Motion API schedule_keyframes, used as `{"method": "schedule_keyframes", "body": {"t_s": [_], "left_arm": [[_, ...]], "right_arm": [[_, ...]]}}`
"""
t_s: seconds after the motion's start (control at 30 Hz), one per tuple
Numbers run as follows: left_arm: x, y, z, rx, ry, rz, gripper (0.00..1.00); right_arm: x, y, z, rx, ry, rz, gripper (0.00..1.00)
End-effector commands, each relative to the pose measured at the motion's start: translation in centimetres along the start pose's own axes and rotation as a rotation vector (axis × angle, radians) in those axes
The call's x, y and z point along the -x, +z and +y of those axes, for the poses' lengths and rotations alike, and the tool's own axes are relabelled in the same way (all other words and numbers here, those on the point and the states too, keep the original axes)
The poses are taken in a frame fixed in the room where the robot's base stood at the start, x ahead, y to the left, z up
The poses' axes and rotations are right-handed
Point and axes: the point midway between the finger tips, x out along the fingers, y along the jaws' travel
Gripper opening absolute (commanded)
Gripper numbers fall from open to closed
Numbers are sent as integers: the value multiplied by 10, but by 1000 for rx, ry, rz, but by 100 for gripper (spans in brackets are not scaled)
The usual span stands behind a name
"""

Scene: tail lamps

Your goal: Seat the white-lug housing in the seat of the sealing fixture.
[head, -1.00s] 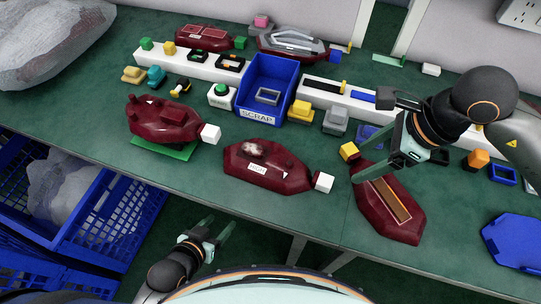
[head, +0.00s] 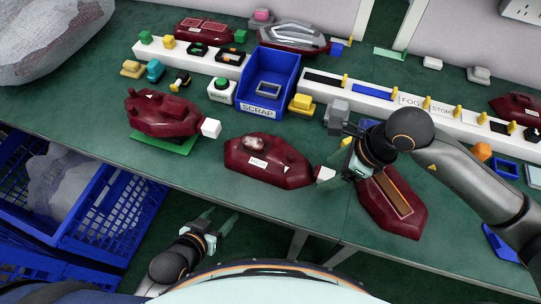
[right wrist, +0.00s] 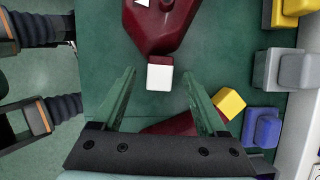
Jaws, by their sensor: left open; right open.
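A dark red housing with a white lug (head: 268,160) lies in the middle of the table, its lug pointing right; the white lug (right wrist: 160,77) also shows in the right wrist view. A second dark red white-lug housing (head: 160,115) rests over a green plate (head: 165,145) at the left. My right gripper (head: 338,168) is open at the middle housing's lug; in the right wrist view its fingers lie either side of the lug, with gaps. My left gripper (head: 217,228) is open and empty off the table's front edge. I cannot tell which thing is the sealing fixture.
A yellow-lug housing (head: 398,205) lies just right of my right gripper; its yellow lug (right wrist: 229,102) is close to one finger. The blue SCRAP bin (head: 285,65) stands behind the middle housing. White strips with small parts run along the back. Blue crates (head: 110,215) stand at the left.

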Motion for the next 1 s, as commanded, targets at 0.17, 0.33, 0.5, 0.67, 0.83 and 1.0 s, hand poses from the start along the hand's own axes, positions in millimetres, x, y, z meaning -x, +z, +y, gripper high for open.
{"method": "schedule_keyframes", "body": {"t_s": [0.17,0.33,0.5,0.67,0.83,1.0], "left_arm": [[0,1,0,-1,1,-1,62],[-1,1,0,-1,1,-2,62],[-1,2,0,-2,1,-4,62],[-1,3,0,-3,1,-6,62],[-1,3,0,-3,1,-7,62],[-1,3,0,-3,1,-7,62]], "right_arm": [[-9,0,1,2,1,1,75],[-9,0,0,2,0,1,74],[-9,0,0,1,0,1,55],[-8,0,0,1,0,1,37],[-8,0,0,1,0,1,18],[-8,0,0,1,0,1,0]]}}
